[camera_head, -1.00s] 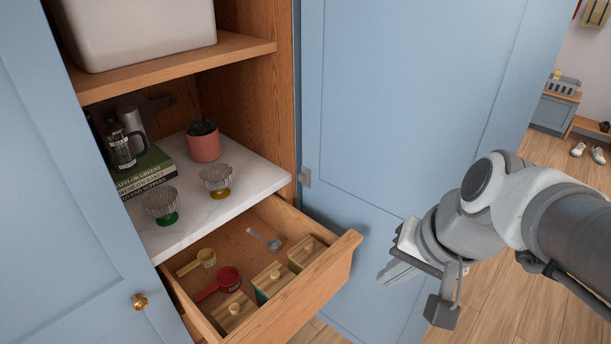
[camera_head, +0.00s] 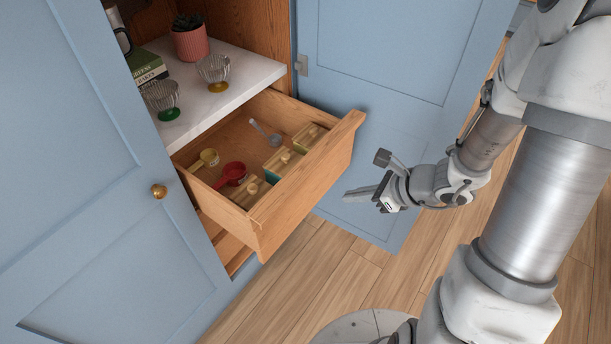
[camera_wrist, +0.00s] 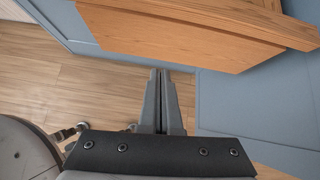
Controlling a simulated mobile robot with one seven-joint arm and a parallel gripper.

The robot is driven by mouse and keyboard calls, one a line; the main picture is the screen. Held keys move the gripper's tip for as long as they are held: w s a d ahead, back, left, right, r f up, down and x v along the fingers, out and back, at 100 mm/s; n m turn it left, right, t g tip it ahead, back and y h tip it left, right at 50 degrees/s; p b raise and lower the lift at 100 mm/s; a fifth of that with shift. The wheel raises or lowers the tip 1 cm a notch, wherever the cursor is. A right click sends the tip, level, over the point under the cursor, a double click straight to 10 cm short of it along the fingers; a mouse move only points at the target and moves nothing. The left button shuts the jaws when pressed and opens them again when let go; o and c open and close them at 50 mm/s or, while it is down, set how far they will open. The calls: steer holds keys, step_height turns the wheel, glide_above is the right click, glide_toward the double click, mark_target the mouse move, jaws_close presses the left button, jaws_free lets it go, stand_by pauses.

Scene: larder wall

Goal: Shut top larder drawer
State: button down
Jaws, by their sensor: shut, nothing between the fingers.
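The top larder drawer (camera_head: 303,190) is wooden and stands pulled out below the marble shelf. It holds a yellow scoop (camera_head: 207,158), a red scoop (camera_head: 232,172), a clear-handled spoon (camera_head: 264,131) and several lidded boxes. My gripper (camera_head: 348,194) is to the right of the drawer front, apart from it, with its fingers together and empty, pointing left. In the wrist view the shut fingers (camera_wrist: 159,76) lie in front of the drawer's wooden front (camera_wrist: 185,30), which crosses the top right.
Open blue doors stand on the left (camera_head: 90,180) and right (camera_head: 390,60). The marble shelf (camera_head: 235,90) above holds glass cups, a plant pot (camera_head: 190,40) and a book. Another wooden drawer (camera_head: 230,245) lies below.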

steer(key=f+m, duration=0.1)
steer(key=f, duration=0.1)
steer(key=b, duration=0.3)
glide_toward(303, 196)
steer(key=s+d+f+x, duration=0.1)
steer(key=x, duration=0.4)
steer(key=shift+w+a, duration=0.6)
steer(key=shift+a, duration=0.1)
steer(key=shift+a, duration=0.1)
